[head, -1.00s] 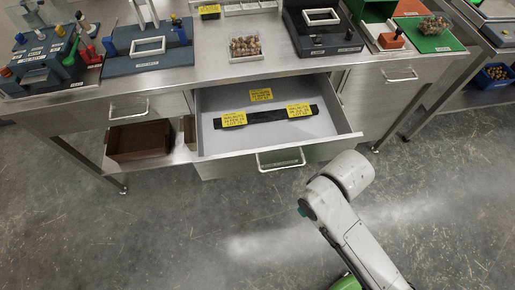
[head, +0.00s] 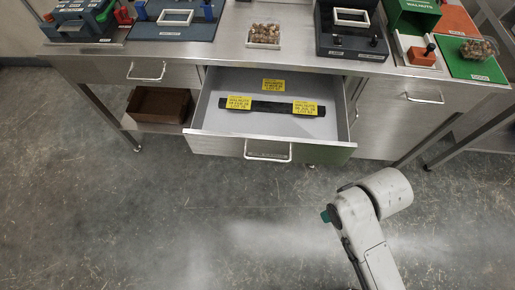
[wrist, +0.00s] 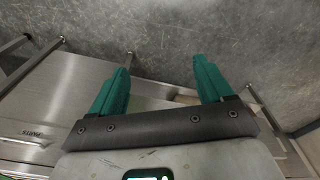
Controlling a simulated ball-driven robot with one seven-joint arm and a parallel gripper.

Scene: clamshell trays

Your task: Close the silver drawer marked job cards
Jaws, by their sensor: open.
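The silver drawer (head: 215,141) in the middle of the steel bench is pulled well out in the head view. Its front has a bar handle (head: 267,157) and a small label too small to read. Inside lie a black strip (head: 271,107) and several yellow cards (head: 273,85). My gripper (wrist: 160,85) shows in the wrist view with two green fingers apart and nothing between them. A steel surface lies behind the fingers; I cannot tell how far off it is. In the head view my arm is at lower right, apart from the drawer, and the gripper is not clearly seen.
Closed drawers with handles flank it at left (head: 146,78) and right (head: 425,98). A brown box (head: 158,106) sits on the lower shelf at left. A tray of walnuts (head: 264,36) and several fixtures stand on the bench top. The floor in front is clear.

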